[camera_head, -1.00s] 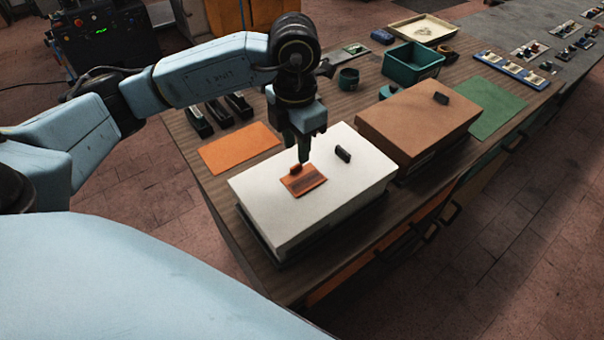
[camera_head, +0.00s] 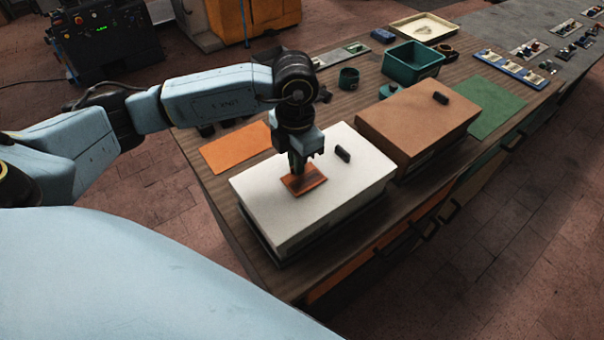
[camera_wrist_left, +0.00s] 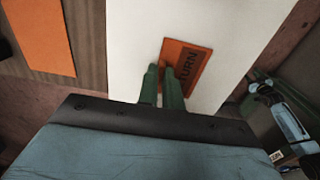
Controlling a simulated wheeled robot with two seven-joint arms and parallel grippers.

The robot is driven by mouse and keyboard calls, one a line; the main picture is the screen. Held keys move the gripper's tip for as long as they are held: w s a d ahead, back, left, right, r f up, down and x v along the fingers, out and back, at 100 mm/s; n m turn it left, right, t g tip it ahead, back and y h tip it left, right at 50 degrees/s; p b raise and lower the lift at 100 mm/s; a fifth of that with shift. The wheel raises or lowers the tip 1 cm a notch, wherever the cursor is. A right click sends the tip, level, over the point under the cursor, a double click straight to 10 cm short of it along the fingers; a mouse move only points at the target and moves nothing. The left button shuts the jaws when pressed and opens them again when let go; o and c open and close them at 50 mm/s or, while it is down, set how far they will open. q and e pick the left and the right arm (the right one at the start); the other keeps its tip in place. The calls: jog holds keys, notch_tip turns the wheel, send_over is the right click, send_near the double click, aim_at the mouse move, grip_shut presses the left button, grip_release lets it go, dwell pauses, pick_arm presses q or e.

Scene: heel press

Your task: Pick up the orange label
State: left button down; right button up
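The orange label (camera_head: 309,181), a flat rectangle with dark lettering, lies on top of the white box (camera_head: 262,205). It also shows in the left wrist view (camera_wrist_left: 186,66), where part of a word is readable. My left gripper (camera_head: 297,172) points down at the label's far-left part, its fingertips at or just above it. In the left wrist view its two green fingers (camera_wrist_left: 161,72) stand close together with a narrow gap. The label's raised orange tab is hidden by the fingers, so I cannot tell whether they grip it. My right gripper is not in view.
A dark handle (camera_head: 342,153) stands up from the white box, right of the label. A brown box (camera_head: 410,120) with a dark handle stands to the right. An orange mat (camera_head: 230,148) lies left on the wooden table. A teal bin (camera_head: 412,60) stands behind.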

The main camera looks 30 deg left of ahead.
pick_arm(q)
jog(key=shift+r, duration=0.15)
notch_tip(320, 180, up, 13)
jog(key=shift+p, duration=0.4)
dwell(0.5)
jog(key=shift+f, duration=0.2)
